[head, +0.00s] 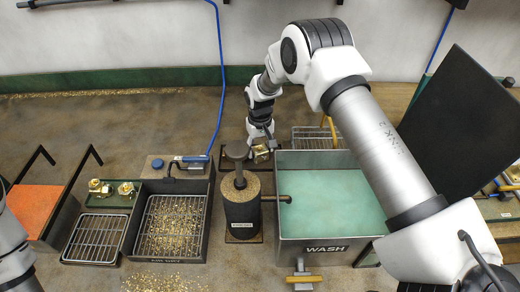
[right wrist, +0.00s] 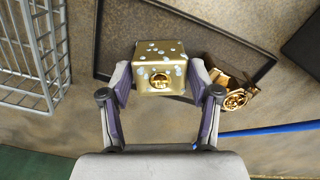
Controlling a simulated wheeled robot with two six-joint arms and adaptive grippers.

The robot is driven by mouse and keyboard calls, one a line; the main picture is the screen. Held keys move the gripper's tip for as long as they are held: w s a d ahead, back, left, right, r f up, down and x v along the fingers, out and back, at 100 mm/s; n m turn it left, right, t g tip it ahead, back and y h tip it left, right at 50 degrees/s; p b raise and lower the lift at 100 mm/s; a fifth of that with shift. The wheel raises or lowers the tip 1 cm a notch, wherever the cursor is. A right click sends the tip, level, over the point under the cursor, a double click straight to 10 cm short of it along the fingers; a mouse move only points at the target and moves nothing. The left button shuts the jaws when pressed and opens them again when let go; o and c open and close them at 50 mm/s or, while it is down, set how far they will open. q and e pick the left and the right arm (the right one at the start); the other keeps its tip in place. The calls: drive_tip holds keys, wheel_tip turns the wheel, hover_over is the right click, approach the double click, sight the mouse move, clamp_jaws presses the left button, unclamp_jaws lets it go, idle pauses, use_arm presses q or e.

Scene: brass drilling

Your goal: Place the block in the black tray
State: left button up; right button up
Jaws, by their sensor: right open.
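A brass block (right wrist: 160,65) with pale droplets on its top and a round hole in its front sits between the fingertips of my right gripper (right wrist: 163,85) in the right wrist view. The jaws are open around it. In the head view the right gripper (head: 261,144) points down at the block (head: 261,153), behind the dark cylinder. The black tray (right wrist: 232,32) shows as a thin dark rim around and behind the block. I cannot tell whether the block touches the tray floor. My left gripper is out of view; only part of that arm shows at the left edge.
A second brass part (right wrist: 230,88) lies right of the block, by the tray rim. A wire rack (head: 318,138) stands behind the WASH basin (head: 330,205). The cylinder (head: 240,205) stands close in front. A chip bin (head: 172,225) and green tray (head: 112,195) are left.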

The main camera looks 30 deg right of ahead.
sight(260, 149)
wheel_tip(260, 149, up, 12)
drive_tip(key=b, duration=0.3)
drive_tip(key=shift+f, duration=0.2)
